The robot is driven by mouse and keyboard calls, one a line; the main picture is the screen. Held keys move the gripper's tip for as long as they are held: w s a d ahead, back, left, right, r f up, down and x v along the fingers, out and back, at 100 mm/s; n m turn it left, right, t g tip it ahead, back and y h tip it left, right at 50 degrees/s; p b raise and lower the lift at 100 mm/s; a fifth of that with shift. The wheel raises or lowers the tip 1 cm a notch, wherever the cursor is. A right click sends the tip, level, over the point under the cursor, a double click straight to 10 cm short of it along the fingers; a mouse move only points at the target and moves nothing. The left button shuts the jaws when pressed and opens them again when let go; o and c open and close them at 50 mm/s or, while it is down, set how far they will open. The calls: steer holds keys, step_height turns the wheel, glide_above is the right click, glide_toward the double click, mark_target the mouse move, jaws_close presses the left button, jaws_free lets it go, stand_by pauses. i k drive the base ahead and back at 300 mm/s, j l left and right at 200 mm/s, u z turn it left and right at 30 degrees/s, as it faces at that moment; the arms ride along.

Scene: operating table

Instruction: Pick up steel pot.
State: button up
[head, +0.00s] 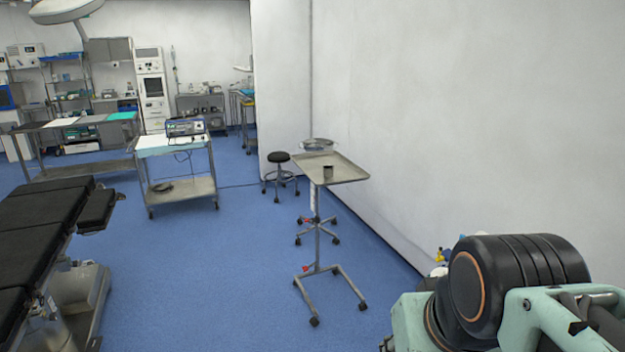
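A small grey metal pot (328,171), which looks like the steel pot, stands upright on a steel tray table (346,173) right of the picture's centre. Nothing covers it from this side. A wider, shallow metal basin (317,145) shows just behind the tray; I cannot tell what holds it up. Part of my own arm fills the lower right corner, well apart from the tray. My gripper itself is out of the picture, so what it holds cannot be seen.
The tray table stands on a wheeled base near the white wall (450,120). A black stool (279,157) is behind it. A cart with a device (185,127) stands left, and a black operating table (40,225) at far left. Blue floor (215,280) between is clear.

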mark_target(328, 171)
steer(key=i+l+z, duration=0.2)
steer(key=i, duration=2.1)
steer(key=j, duration=0.1)
